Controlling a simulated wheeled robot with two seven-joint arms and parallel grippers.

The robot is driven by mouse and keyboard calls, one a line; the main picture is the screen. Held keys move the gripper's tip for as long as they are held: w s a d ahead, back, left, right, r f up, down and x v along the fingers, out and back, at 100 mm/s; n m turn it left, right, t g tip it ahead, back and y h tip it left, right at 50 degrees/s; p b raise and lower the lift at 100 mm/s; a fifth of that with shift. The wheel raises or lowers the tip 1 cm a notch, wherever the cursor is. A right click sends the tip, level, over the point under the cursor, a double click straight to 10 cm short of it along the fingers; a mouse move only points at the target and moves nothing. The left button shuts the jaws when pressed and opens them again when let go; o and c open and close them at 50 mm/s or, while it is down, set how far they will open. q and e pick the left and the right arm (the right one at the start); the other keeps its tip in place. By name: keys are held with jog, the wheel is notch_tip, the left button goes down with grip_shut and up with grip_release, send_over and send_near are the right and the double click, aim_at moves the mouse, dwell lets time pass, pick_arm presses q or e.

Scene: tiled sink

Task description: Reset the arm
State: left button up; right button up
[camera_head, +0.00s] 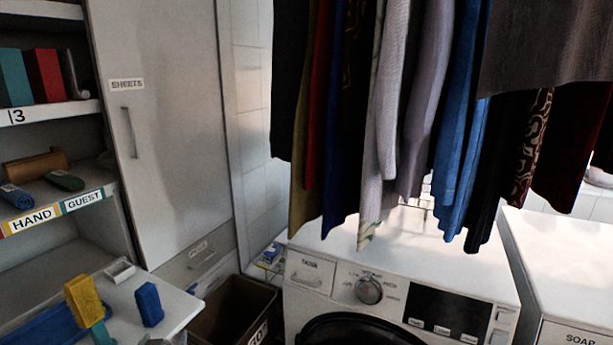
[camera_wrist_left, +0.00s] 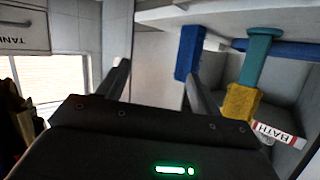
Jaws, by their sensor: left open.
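My left gripper (camera_wrist_left: 157,72) shows in the left wrist view, with its two dark fingers spread apart and nothing visible between them. Beyond its right finger are a blue block (camera_wrist_left: 188,52) and a yellow block (camera_wrist_left: 241,101) touching a teal piece (camera_wrist_left: 261,55). In the head view I cannot clearly make out the left gripper. There the blue block (camera_head: 149,304) and yellow block (camera_head: 84,301) are on a white surface at the lower left. My right gripper is in neither view.
Shelves with labelled edges (camera_head: 48,223) stand at the left beside a tall cabinet door (camera_head: 170,110). A dark bin (camera_head: 232,309) stands beside the washing machine (camera_head: 400,285). Hanging clothes (camera_head: 400,100) fill the upper right. A white counter edge (camera_head: 185,310) is low at left.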

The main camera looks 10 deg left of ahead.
pick_arm(q)
jog(key=s+d+f+m+g+h, duration=0.25)
jog(key=s+d+f, duration=0.25)
jog(key=s, duration=0.3)
jog(key=s+d+f+m+g+h, duration=0.2)
jog(key=s+d+f+g, duration=0.25)
jog(key=s, duration=0.45)
jog(key=s+d+f+m+g+h, duration=0.2)
jog(key=s+d+f, duration=0.2)
jog(key=s+d, duration=0.3)
notch_tip(320, 180, down, 28)
jog(key=s+g, duration=0.1)
jog(key=s, duration=0.1)
jog(key=s+a+f, duration=0.2)
jog(key=s+f, duration=0.5)
jog(key=s, duration=0.1)
jog(key=s+a+f+g, duration=0.1)
jog(key=s+f, duration=0.6)
jog(key=s, duration=0.1)
jog(key=shift+a+g, duration=0.3)
jog(key=shift+a, duration=0.05)
jog(key=shift+f+y, duration=0.1)
jog(key=shift+y, duration=0.15)
